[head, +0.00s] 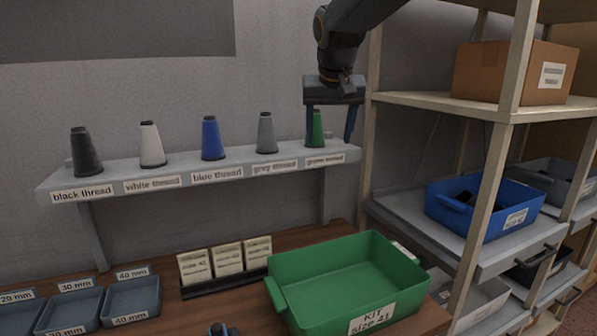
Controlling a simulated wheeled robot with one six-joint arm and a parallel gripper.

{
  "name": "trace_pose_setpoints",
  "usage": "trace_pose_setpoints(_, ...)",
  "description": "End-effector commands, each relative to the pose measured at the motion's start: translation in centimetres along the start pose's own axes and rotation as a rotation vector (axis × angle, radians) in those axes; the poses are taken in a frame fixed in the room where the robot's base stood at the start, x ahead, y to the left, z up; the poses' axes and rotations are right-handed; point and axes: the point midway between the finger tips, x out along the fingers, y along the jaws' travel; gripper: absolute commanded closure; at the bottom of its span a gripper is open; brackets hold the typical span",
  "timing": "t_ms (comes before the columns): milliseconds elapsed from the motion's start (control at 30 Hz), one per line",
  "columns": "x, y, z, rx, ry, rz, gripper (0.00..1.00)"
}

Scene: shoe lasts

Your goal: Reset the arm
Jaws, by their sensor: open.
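My gripper (331,115) hangs from my arm (345,40) at the upper right of centre, pointing down. Its two fingers are spread apart. The green thread cone (316,128) stands upright on the right end of the grey thread shelf (345,160) and appears between the fingers. I cannot tell whether either finger touches it.
Black (85,152), white (151,146), blue (212,139) and grey (266,133) cones stand along the shelf. Below are a green kit bin (285,300), cards (228,259) and small trays (130,301). A wooden rack (490,180) with a blue bin (470,213) and cardboard box (490,72) stands right.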

Motion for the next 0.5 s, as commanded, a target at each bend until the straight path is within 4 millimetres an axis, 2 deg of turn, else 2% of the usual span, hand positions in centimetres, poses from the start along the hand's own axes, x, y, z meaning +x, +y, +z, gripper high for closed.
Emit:
trace_pose_setpoints(267,4.7,2.8,6.7,-0.01,-0.081,0.004,0.38)
trace_pose_setpoints(367,6.8,4.2,10.5,-0.013,-0.122,0.005,0.38)
trace_pose_setpoints(467,9.1,6.0,15.8,-0.013,-0.176,0.005,0.38)
trace_pose_setpoints(500,10.1,6.8,18.3,-0.012,-0.2,0.004,0.38)
